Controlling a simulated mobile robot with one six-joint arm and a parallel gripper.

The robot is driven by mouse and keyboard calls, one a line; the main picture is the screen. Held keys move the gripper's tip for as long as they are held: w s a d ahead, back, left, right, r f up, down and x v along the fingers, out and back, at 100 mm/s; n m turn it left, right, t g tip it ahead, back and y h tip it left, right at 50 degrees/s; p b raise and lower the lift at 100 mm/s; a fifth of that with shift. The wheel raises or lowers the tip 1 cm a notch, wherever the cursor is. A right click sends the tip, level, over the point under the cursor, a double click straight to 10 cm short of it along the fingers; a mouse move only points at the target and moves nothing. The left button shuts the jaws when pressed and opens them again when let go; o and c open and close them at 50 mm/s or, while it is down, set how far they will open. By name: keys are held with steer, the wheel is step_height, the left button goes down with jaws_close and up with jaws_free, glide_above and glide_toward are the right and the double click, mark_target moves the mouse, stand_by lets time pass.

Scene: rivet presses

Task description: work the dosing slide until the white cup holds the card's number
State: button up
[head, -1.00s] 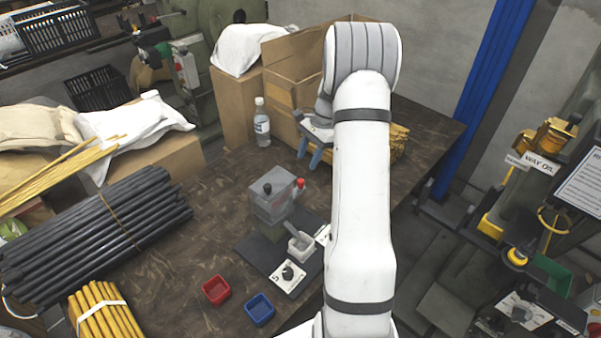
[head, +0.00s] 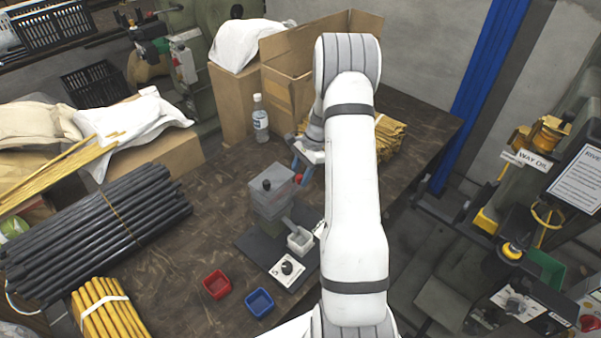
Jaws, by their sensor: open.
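A red tray (head: 217,284) and a blue tray (head: 260,302) stand at the table's front. Black rods (head: 95,225) lie at left. A water bottle (head: 260,119), a cardboard box (head: 290,75) and a brown bundle (head: 388,137) stand behind.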

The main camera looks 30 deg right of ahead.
jaws_close()
stand_by(0.3)
